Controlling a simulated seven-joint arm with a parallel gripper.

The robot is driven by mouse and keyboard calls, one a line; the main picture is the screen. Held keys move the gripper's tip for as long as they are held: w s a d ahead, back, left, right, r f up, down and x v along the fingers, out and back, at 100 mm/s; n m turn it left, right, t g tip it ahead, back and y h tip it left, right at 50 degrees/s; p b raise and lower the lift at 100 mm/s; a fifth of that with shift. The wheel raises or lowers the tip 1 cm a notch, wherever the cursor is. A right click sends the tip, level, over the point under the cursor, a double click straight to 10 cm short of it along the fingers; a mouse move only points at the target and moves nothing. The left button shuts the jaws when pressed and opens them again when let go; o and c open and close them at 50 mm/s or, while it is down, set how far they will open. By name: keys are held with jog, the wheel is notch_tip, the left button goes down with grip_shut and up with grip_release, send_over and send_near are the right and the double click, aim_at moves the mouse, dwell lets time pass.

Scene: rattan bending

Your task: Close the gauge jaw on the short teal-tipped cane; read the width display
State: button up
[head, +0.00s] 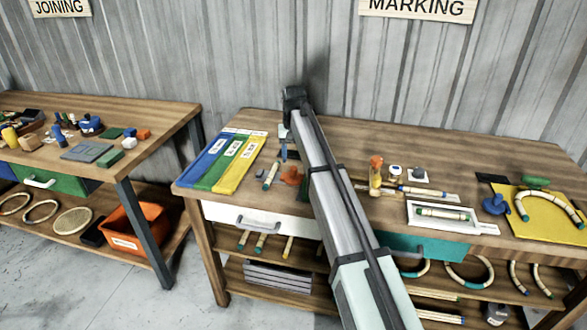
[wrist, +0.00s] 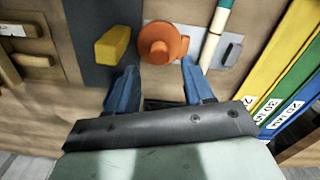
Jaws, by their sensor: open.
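The short teal-tipped cane (head: 271,174) lies at the left part of the marking bench, beside an orange piece (head: 292,176). I cannot make out the width display. My arm hides part of this area in the head view.
A yellow block (wrist: 112,45) on a dark grey strip is left of the knob. Blue, green and yellow strips (head: 222,162) lie at the bench's left.

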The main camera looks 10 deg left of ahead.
aim_at(293, 167)
jog(key=shift+f, duration=2.8)
jog(key=shift+c, duration=0.2)
jog(key=c, duration=0.9)
jog(key=shift+o, duration=0.2)
jog(key=shift+a, duration=1.35)
jog(key=o, duration=0.9)
jog(key=shift+d, duration=0.1)
jog(key=shift+r, duration=0.1)
notch_tip(293, 167, up, 14)
